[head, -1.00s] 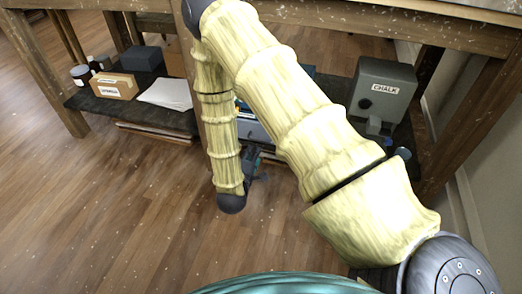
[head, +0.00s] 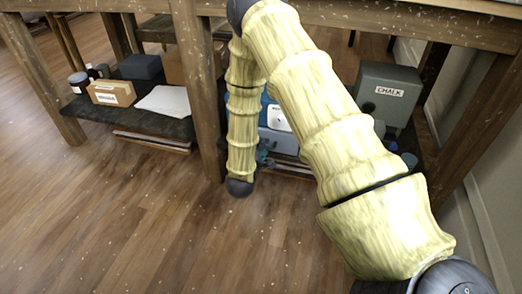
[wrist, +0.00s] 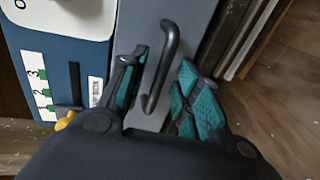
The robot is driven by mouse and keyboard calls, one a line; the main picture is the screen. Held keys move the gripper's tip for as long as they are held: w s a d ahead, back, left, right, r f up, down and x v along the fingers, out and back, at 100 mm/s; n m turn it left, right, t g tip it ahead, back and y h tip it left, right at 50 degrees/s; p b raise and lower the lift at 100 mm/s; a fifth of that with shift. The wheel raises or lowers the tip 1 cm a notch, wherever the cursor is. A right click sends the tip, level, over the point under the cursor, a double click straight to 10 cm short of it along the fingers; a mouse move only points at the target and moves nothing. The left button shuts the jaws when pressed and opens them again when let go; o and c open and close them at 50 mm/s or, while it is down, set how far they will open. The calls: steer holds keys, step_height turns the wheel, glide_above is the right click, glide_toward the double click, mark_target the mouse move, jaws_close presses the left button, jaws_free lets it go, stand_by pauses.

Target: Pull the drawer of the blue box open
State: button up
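The blue box (head: 267,103) stands on the low shelf in the head view, partly hidden behind my arm. Its grey drawer front (head: 281,141) is below a white panel. In the wrist view the blue box (wrist: 62,62) shows a white panel, numbers and green marks, with the grey drawer front (wrist: 186,22) beside it. A dark bar handle (wrist: 165,62) stands out from the drawer front. My gripper (wrist: 160,85) is open, with one teal-padded finger on each side of the handle. I cannot tell whether either finger touches it. My gripper (head: 265,155) is small and partly hidden in the head view.
A grey chalk box (head: 388,95) stands right of the blue box. A wooden table leg (head: 196,90) is just left of my forearm. The left shelf holds a small labelled box (head: 112,93), a dark box (head: 140,66) and paper (head: 164,101). The floor in front is clear.

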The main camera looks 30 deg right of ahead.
steer(key=shift+w+d+f, duration=0.1)
steer(key=shift+w+d, duration=0.2)
steer(key=shift+d, duration=0.05)
jaws_close()
